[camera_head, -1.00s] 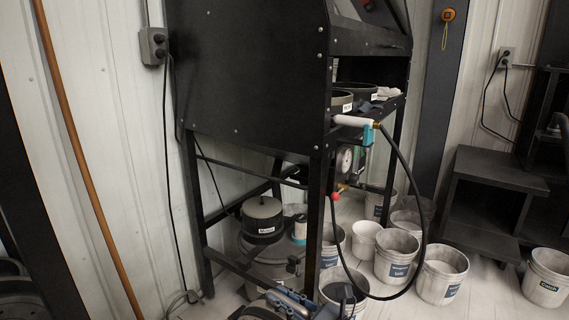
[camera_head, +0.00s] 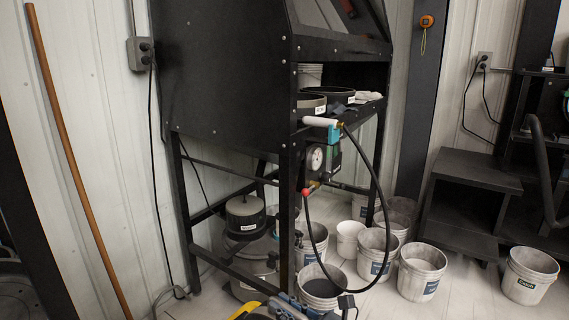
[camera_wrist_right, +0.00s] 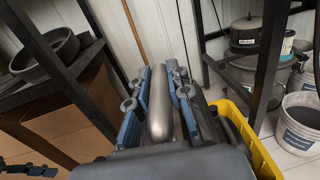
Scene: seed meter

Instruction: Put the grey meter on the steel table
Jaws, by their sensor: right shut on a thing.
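My right gripper (camera_wrist_right: 160,98) is shut in the right wrist view. A smooth silver-grey, long rounded thing, which looks like the grey meter (camera_wrist_right: 160,120) seen edge-on, is between its blue-and-grey fingers. The right gripper (camera_head: 283,308) also shows in the head view at the bottom edge, partly cut off, and the meter cannot be made out there. I cannot make out a steel table in either view. My left gripper is not in view.
A black frame cabinet (camera_head: 225,90) stands in front, with a black hose (camera_head: 372,200) looping from it. Several buckets (camera_head: 423,270) stand on the floor at right, near a black step (camera_head: 475,170). A yellow bin edge (camera_wrist_right: 262,155) is beside the gripper.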

